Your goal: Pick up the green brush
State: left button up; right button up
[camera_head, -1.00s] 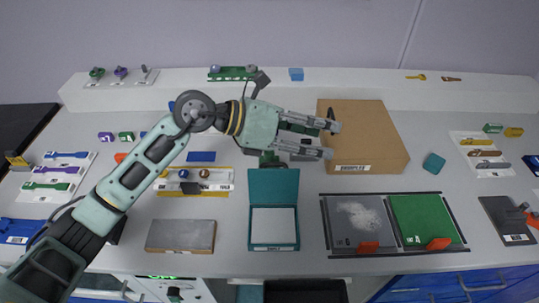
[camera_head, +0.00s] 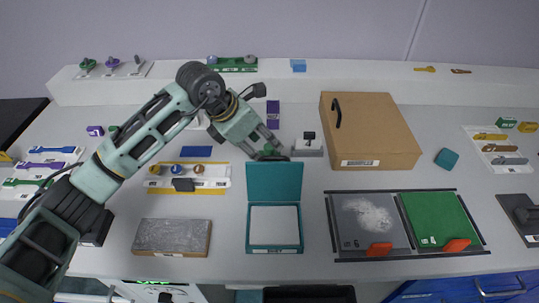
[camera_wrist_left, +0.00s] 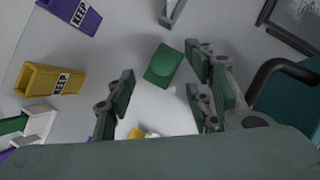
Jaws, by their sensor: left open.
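A green block-like object with a rounded top (camera_wrist_left: 162,66), which looks like the green brush, stands on the pale table in the left wrist view. In the head view a small green part of it (camera_head: 268,150) shows just behind the teal box, partly covered by my fingers. My left gripper (camera_head: 270,146) is open and tilted down over it. In the left wrist view my fingers (camera_wrist_left: 160,82) stand apart on either side of the green object, with nothing held. Contact cannot be told. My right gripper is not in view.
An open teal box (camera_head: 274,183) stands close in front of the gripper. A grey stand (camera_head: 309,148) and a large brown box (camera_head: 370,130) are to the right. Purple (camera_wrist_left: 75,14) and yellow KEEP (camera_wrist_left: 52,80) holders are nearby.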

aim_at(266, 149)
pick_arm(q)
jog(key=shift+p+x, duration=0.3)
jog(key=shift+x, duration=1.65)
jog(key=shift+s, duration=0.1)
jog(key=c, duration=1)
